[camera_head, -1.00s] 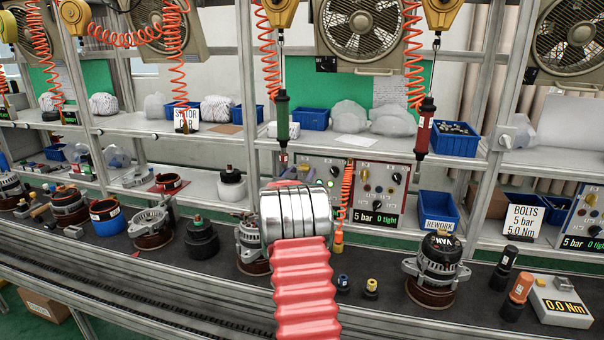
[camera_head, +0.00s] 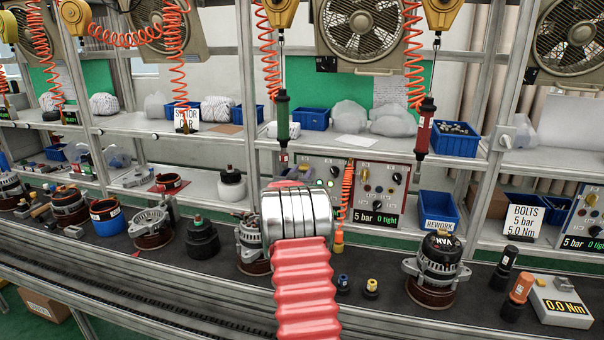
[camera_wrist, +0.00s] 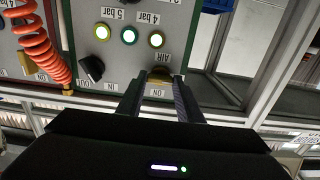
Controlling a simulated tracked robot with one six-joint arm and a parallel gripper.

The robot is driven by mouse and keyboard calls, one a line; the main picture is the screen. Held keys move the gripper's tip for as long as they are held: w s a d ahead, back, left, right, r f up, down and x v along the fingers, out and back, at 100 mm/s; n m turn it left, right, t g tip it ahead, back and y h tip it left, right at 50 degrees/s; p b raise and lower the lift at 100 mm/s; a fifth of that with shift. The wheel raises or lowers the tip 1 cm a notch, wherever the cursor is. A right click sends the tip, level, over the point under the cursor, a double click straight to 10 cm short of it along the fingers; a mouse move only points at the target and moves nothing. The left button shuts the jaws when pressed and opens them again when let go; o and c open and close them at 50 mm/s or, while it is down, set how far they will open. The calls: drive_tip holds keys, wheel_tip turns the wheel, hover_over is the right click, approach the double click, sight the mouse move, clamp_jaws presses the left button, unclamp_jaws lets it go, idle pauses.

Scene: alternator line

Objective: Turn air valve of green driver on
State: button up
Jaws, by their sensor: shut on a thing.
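The green driver (camera_head: 282,118) hangs upright from its cable and orange coil in the head view. The control panel (camera_head: 318,172) behind it is partly covered by my red arm. In the wrist view the panel (camera_wrist: 122,62) appears upside down, with lit round lamps, a black selector knob (camera_wrist: 92,69) and an AIR label. A small brass valve handle (camera_wrist: 160,76) sits beside ON lettering. My gripper (camera_wrist: 160,85) is at the panel, its two dark fingers shut on the valve handle. The fingers partly hide the handle, so its exact angle is unclear. The head view hides my gripper behind the arm.
A red driver (camera_head: 425,128) hangs to the right. Alternators, such as one (camera_head: 438,265) at right, stand on the bench below. Metal shelf posts (camera_head: 484,150) flank the panel.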

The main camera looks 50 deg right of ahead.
drive_tip(key=shift+m, duration=0.3)
drive_tip(key=m, duration=0.8)
drive_tip(key=shift+m, duration=0.4)
drive_tip(key=m, duration=0.4)
drive_tip(key=shift+f, duration=0.1)
drive_tip(key=shift+f+m, duration=0.1)
drive_tip(key=shift+m, duration=2.2)
drive_tip(key=o, duration=1.1)
